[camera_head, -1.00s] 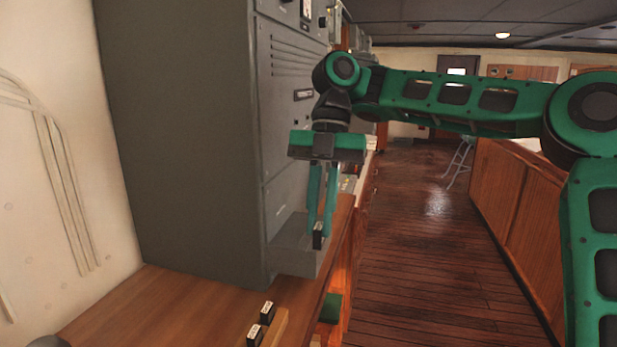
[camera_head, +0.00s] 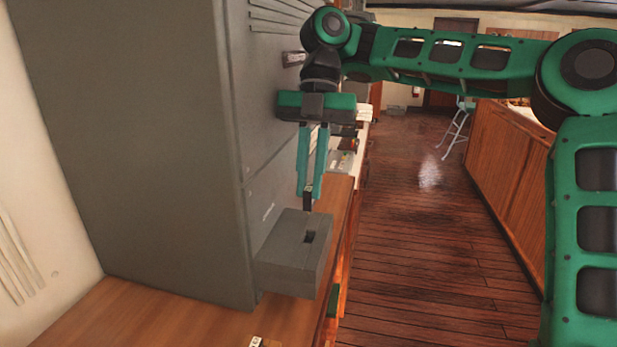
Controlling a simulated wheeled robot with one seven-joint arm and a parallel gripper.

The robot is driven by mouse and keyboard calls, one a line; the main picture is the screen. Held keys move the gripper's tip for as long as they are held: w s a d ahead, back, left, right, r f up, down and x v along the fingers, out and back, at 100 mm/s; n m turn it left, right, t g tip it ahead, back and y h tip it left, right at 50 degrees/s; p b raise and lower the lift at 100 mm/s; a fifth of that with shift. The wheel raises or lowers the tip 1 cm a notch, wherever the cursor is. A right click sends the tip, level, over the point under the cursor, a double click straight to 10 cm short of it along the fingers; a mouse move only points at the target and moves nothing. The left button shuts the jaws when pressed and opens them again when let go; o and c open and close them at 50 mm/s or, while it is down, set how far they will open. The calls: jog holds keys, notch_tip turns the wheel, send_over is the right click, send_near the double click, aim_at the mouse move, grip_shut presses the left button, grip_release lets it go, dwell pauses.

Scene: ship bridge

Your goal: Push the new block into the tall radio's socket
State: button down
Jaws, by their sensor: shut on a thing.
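The tall radio (camera_head: 140,130) is a big grey cabinet standing on the wooden counter at left. A low grey box (camera_head: 290,265) juts from its foot, with a dark slot, the socket (camera_head: 311,237), in its top. My gripper (camera_head: 308,190) points down above the box and is shut on a small black block (camera_head: 307,203). The block hangs upright between the fingertips, a little higher in the picture than the slot and apart from it. Its exact height over the box is hard to tell.
The wooden counter (camera_head: 170,318) runs along the left. Another small black block with a pale label (camera_head: 256,341) is partly cut off at the bottom edge. The wooden floor (camera_head: 410,260) to the right is clear, with a stool (camera_head: 455,130) farther back.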

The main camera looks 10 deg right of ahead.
aim_at(309, 203)
jog(key=shift+f, duration=0.15)
jog(key=shift+f, duration=1.8)
jog(key=shift+s+a+f, duration=0.1)
jog(key=shift+s+f, duration=0.05)
jog(key=shift+f, duration=0.25)
dwell(1.0)
jog(key=shift+f, duration=1.4)
dwell(3.2)
